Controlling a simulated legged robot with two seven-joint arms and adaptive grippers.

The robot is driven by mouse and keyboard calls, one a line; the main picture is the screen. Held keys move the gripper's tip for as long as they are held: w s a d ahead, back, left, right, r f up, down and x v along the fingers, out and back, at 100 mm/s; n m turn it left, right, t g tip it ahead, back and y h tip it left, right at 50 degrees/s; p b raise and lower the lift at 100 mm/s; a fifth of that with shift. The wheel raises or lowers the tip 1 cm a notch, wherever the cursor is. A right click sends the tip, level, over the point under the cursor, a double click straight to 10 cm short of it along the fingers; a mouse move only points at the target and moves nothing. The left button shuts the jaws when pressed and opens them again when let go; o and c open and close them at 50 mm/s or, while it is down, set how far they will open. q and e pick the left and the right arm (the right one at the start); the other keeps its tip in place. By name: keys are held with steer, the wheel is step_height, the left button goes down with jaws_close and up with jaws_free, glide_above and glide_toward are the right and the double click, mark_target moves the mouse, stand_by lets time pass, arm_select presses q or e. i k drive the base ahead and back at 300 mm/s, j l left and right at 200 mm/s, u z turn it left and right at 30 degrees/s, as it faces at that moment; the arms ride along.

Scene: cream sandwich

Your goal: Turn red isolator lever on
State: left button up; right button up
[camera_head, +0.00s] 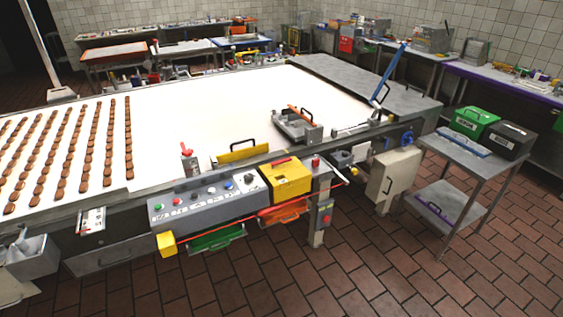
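No part labelled as an isolator is readable at this size. A red knob or handle (316,161) sits at the panel's right end, right of the yellow box. A grey box with a red part (325,214) is fixed on the leg below it. I cannot tell which of these is the isolator lever, or its on or off position. Neither of my grippers is in view.
The grey control panel (207,201) and yellow box (287,181) line the table's near side, with green and orange trays below. Rows of brown pieces lie on the left of the table. A side cart (463,152) with green and black boxes stands right. The brick floor in front is clear.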

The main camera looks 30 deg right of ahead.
mark_target(283, 161)
steer(key=i+l, duration=0.15)
steer(key=l, duration=0.25)
steer(key=i+l, duration=0.2)
steer(key=l, duration=0.2)
steer(key=i+l, duration=0.15)
steer(key=l, duration=0.25)
